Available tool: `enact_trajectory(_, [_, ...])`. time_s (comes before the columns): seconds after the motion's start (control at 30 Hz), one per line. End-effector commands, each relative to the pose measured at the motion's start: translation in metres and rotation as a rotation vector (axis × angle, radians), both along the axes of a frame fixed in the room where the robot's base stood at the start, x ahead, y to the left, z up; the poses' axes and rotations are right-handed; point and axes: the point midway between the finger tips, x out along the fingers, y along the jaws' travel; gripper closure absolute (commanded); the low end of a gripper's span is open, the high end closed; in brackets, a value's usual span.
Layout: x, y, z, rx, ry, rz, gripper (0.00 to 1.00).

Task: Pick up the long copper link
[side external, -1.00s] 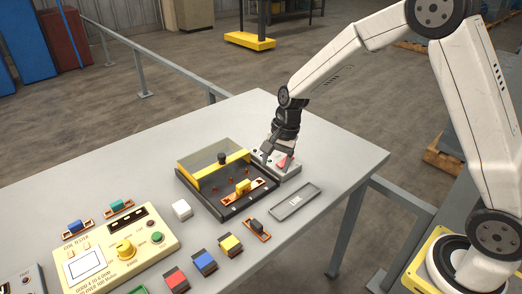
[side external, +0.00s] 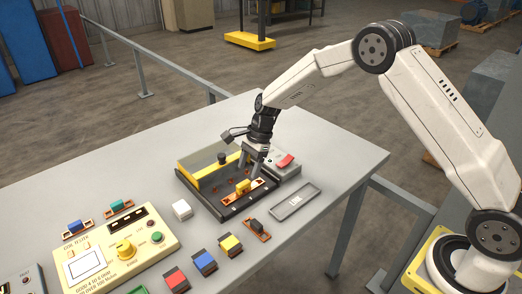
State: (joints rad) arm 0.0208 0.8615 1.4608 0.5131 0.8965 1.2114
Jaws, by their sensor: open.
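The longest copper link in view (side external: 228,198) lies across the dark open-topped box, with a yellow handle block (side external: 243,187) standing on it. My gripper (side external: 253,171) is over the box, pointing down, with its fingers apart just above and behind the yellow handle. Nothing shows between the fingers. I cannot tell whether a fingertip touches the handle. A shorter copper link with a black handle (side external: 257,226) lies on the table in front of the box.
The box has a clear panel with a yellow bar (side external: 215,171) at its back.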

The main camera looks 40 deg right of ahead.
Motion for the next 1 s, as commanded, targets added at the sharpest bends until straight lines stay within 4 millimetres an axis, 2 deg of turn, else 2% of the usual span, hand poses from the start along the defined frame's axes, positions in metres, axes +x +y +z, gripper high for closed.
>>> enact_trajectory(0.1, [0.000,0.003,-0.007,0.000,0.001,0.000,0.32])
enact_trajectory(0.4, [0.000,0.005,-0.013,-0.001,0.000,0.001,0.32])
enact_trajectory(0.8, [0.001,0.021,-0.051,-0.002,0.000,0.001,0.32])
enact_trajectory(1.0, [0.001,0.023,-0.056,-0.002,-0.004,0.001,0.32])
